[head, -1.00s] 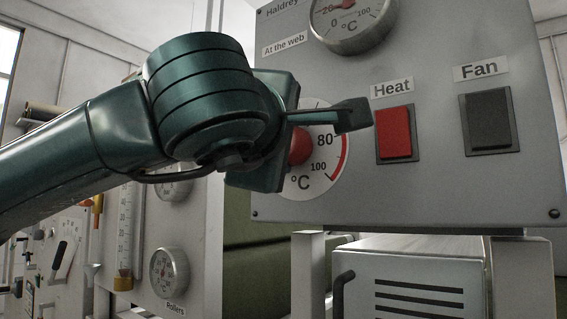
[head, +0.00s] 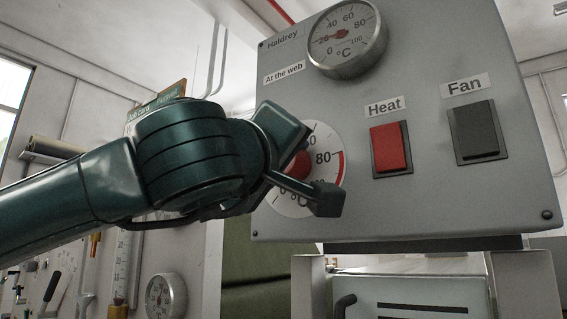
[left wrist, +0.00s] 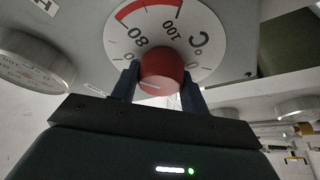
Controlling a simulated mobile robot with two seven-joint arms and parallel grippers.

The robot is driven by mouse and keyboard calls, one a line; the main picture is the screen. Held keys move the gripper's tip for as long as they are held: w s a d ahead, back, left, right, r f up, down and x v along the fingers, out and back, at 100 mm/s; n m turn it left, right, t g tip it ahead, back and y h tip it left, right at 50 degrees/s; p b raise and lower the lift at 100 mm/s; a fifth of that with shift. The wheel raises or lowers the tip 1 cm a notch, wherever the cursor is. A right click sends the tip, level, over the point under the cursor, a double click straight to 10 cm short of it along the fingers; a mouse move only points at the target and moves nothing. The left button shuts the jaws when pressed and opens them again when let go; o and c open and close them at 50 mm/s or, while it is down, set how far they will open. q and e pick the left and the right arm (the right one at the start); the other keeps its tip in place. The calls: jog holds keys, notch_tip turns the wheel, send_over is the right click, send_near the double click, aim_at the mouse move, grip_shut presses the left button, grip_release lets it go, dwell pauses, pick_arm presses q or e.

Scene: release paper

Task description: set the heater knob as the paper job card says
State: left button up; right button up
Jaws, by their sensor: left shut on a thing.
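The heater knob is a round red knob (left wrist: 162,72) on a white dial (head: 325,140) marked in °C, with a red band near 80 to 100. My left gripper (left wrist: 162,88) is shut on the knob, one dark finger on each side. In the head view, my gripper (head: 312,178) covers most of the knob and part of the dial. A pale line shows on the knob face in the left wrist view, but the exact value it points to cannot be read. My right gripper is not in view.
The grey panel (head: 430,210) also carries a red Heat switch (head: 390,147), a dark Fan switch (head: 477,132) and a round gauge (head: 345,38) labelled "At the web". A lower gauge (head: 165,296) is below my left arm.

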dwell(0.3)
pick_arm(q)
jog(key=o, duration=1)
jog(key=shift+f, duration=0.1)
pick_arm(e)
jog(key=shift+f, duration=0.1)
pick_arm(q)
jog(key=b+v, duration=0.7)
jog(key=v, duration=0.6)
jog(key=shift+s, duration=0.1)
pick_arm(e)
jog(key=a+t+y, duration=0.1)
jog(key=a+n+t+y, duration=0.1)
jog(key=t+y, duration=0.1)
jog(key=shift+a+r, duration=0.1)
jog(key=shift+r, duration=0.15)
